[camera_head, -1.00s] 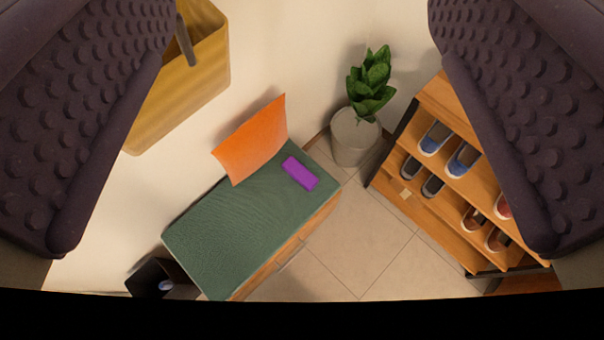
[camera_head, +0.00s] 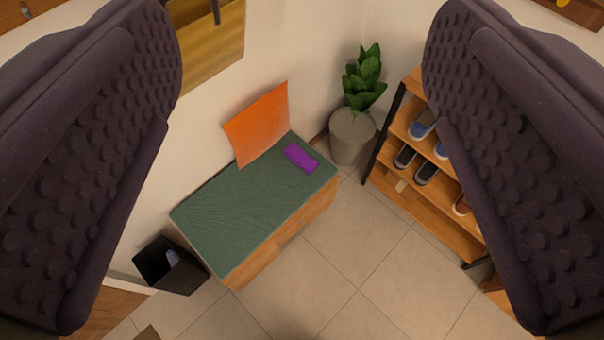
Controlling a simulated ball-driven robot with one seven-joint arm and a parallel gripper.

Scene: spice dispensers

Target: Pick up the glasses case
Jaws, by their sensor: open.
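A purple glasses case (camera_head: 301,158) lies on the green top of a low wooden bench (camera_head: 235,215), near its far right end and close to an orange cushion (camera_head: 260,124). My gripper (camera_head: 335,250) shows as two dark, studded fingers at the left and right sides of the picture. They are wide apart with nothing between them. The case appears between the fingers but well beyond them, not touched. All of its upper face is in view.
A potted plant (camera_head: 352,135) stands in the corner beyond the bench. A wooden shoe rack (camera_head: 425,205) stands at the right, partly hidden by a finger. A black bin (camera_head: 172,266) stands at the bench's near left end. Tiled floor (camera_head: 350,260) is clear between bench and rack.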

